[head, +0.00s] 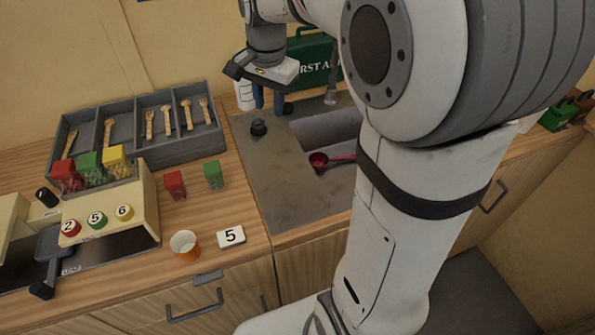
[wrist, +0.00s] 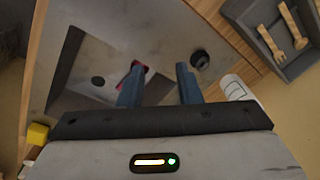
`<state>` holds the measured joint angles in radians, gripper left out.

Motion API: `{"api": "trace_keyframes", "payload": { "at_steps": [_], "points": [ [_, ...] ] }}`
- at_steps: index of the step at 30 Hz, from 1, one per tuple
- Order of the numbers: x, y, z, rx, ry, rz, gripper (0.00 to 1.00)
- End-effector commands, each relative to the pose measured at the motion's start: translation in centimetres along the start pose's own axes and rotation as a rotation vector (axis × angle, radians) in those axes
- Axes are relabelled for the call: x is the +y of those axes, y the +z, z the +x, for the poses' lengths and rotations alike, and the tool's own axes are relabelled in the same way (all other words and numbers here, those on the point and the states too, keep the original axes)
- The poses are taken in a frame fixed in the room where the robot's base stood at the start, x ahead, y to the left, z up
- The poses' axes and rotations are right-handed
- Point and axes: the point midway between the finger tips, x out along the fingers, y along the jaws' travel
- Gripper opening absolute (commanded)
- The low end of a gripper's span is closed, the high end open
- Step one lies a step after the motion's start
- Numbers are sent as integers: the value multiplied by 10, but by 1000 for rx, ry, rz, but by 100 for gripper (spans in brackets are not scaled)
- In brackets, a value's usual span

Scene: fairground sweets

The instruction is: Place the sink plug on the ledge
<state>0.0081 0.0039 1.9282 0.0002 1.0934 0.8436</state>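A round black sink plug (head: 258,127) sits on the flat grey ledge (head: 285,195) to the left of the sink basin (head: 328,130). In the wrist view the plug (wrist: 200,59) lies beyond and just right of the right fingertip. My gripper (head: 269,103) hangs over the back of the sink area, with its blue fingers pointing down. In the wrist view the fingers (wrist: 157,78) are apart with nothing between them. A dark round drain hole (wrist: 98,81) shows in the basin in the wrist view. My arm hides the basin's right part in the head view.
A red scoop (head: 320,160) lies in the basin. A white bottle (head: 244,95) and a green first aid box (head: 312,62) stand behind. A grey cutlery tray (head: 140,150), sweet dispenser (head: 110,205), orange cup (head: 184,245) and "5" card (head: 231,237) are to the left.

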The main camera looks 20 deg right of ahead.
Motion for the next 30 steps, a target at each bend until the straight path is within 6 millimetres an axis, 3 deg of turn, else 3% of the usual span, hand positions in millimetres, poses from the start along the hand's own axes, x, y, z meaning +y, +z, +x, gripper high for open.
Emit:
{"api": "trace_keyframes", "payload": {
  "at_steps": [1, 6, 13, 18, 30],
  "points": [
    [18, 16, -4, 12, -12, -88, 31],
    [72, 62, 0, 56, -41, -411, 31],
    [126, 107, 18, 109, -55, -741, 31],
    [137, 123, 27, 126, -56, -841, 31],
    [138, 124, 28, 126, -55, -852, 31]
  ]
}}
